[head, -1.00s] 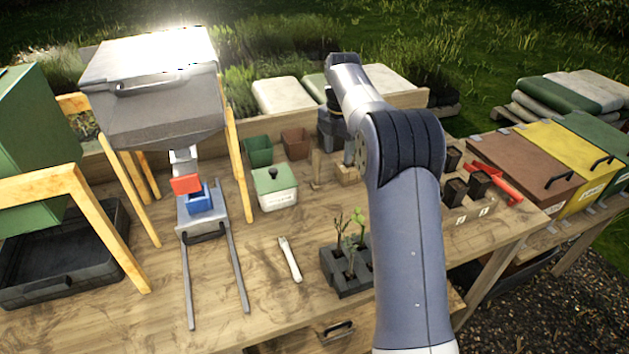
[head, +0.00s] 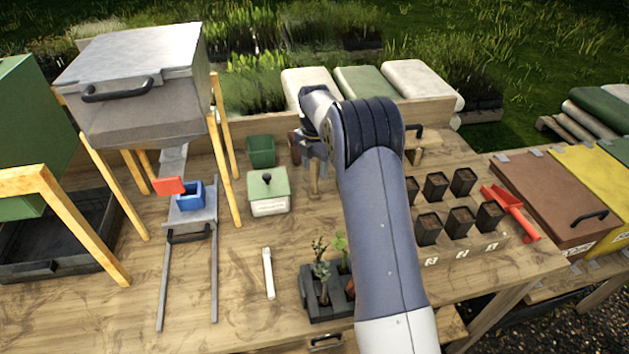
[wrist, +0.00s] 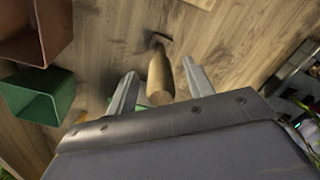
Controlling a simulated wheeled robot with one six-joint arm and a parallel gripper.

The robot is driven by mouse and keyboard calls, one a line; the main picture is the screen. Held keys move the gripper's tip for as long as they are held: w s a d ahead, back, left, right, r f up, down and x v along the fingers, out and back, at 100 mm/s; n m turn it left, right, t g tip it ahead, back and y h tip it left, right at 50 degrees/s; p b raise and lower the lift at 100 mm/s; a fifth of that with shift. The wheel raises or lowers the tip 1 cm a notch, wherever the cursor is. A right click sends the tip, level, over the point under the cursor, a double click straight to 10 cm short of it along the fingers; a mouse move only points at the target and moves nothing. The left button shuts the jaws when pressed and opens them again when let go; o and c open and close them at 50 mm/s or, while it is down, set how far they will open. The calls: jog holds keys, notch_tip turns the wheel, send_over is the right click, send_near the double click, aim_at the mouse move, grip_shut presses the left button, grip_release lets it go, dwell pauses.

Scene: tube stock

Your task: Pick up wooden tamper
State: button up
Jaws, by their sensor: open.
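The wooden tamper (head: 314,182) stands upright on the bench, right of the small green-lidded box, and is partly hidden by my gripper and arm in the head view. In the wrist view the tamper's round wooden handle (wrist: 160,76) points towards my gripper, with a dark shape at its far end. My gripper (wrist: 159,72) is open, with one finger on each side of the handle. I see gaps between the fingers and the handle. In the head view my gripper (head: 315,155) is at the tamper's upper part.
A green pot (head: 261,151) and a brown pot (wrist: 35,30) stand close to the tamper. The lidded box (head: 268,192) is to its left. A dark seedling tray (head: 328,303) is in front.

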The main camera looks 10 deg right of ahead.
jog(key=shift+f, duration=0.45)
grip_shut()
dwell(0.3)
